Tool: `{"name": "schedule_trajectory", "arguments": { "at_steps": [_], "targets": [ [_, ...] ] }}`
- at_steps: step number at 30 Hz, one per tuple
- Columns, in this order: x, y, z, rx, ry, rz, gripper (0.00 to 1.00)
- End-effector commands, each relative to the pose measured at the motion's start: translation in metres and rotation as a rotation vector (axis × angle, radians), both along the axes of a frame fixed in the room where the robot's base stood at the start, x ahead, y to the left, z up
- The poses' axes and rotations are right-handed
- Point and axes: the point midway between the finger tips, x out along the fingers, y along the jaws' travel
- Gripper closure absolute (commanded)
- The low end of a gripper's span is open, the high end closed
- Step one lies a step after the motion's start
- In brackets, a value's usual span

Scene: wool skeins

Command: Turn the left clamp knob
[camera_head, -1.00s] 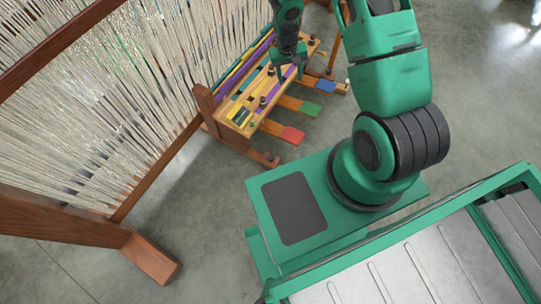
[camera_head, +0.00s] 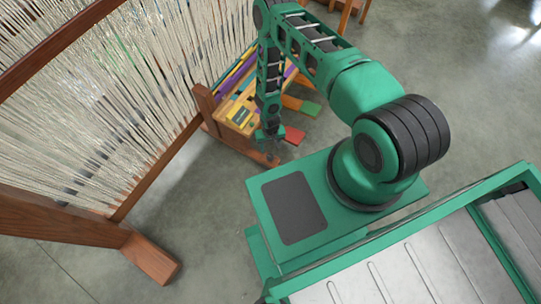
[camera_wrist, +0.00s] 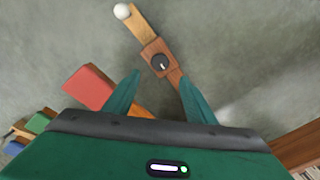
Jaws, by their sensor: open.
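The clamp knob is a small round black knob (camera_wrist: 160,62) with a pale mark, on a square wooden block (camera_wrist: 149,50). In the wrist view it shows just beyond and between my fingertips, apart from both. My gripper (camera_wrist: 159,77) is open and empty, with green fingers spread to either side. In the head view my gripper (camera_head: 269,138) hangs over the near end of the loom's wooden base, and the knob is hard to make out beneath it.
A wooden bar with a white ball (camera_wrist: 122,11) extends past the block. A red pedal (camera_wrist: 88,87) lies left of my fingers, with blue and green pedals farther off. The loom's upright (camera_head: 205,105) and warp threads stand left. Grey floor is clear nearby.

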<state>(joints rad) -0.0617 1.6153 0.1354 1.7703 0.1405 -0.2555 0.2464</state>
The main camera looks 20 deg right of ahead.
Motion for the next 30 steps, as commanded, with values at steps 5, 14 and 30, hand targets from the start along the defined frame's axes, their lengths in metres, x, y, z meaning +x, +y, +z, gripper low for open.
{"name": "schedule_trajectory", "arguments": {
  "at_steps": [5, 14, 30],
  "targets": [
    [-0.001, 0.0, -0.021, 0.0, 0.001, 0.0, 0.49],
    [-0.001, 0.0, -0.072, 0.0, 0.002, -0.001, 0.49],
    [0.0, 0.0, -0.103, 0.0, 0.0, 0.001, 0.49]
  ]
}}
